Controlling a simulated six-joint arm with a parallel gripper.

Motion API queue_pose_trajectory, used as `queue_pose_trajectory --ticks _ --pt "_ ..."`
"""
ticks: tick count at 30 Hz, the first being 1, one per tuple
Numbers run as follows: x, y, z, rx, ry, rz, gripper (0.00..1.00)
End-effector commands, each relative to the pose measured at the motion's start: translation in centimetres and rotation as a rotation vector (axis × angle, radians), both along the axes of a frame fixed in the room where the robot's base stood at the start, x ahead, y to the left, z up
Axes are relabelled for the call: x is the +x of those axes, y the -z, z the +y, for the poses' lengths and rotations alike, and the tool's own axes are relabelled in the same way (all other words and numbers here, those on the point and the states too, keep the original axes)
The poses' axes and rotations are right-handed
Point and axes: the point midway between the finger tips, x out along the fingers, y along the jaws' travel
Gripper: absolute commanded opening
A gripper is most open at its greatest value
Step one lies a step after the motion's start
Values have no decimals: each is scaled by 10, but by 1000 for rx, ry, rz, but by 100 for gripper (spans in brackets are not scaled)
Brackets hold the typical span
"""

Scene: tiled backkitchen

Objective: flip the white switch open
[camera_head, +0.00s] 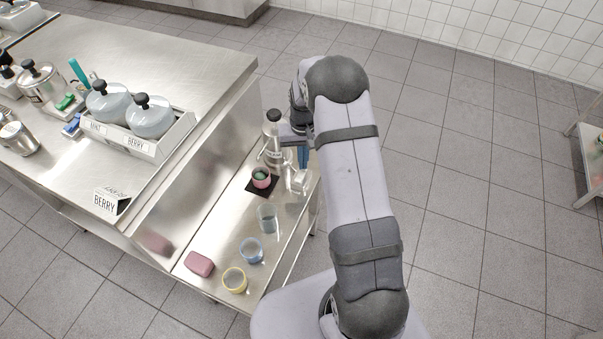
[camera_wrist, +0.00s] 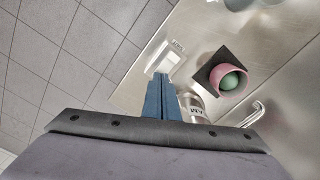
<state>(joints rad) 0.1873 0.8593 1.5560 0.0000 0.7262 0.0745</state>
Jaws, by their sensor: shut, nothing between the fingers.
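A white block-like thing, which looks like the white switch (camera_head: 298,184), sits on the low steel shelf, partly hidden behind my arm in the head view. In the wrist view the white switch (camera_wrist: 165,61) lies just beyond my fingertips, with a small pale plate at its upper right. I cannot tell which way it is set. My gripper (camera_head: 303,165) has blue fingers pointing down over the shelf near the switch. In the wrist view my gripper (camera_wrist: 160,76) is shut and empty, its tips overlapping the switch's near edge in the picture. I cannot tell whether they touch.
A pink cup with a green ball (camera_head: 261,177) stands on a dark mat beside the switch. A glass bottle with a black top (camera_head: 273,127) stands close to my gripper. Several cups and a pink block (camera_head: 199,263) are nearer. The steel counter (camera_head: 170,60) rises at left.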

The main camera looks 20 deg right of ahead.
Motion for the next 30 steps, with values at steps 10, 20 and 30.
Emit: queue_pose_trajectory --ticks 10,20,30 --pt "0 5 0 0 0 0 0" --pt "0 10 0 0 0 0 0" --pt "0 14 0 0 0 1 0"
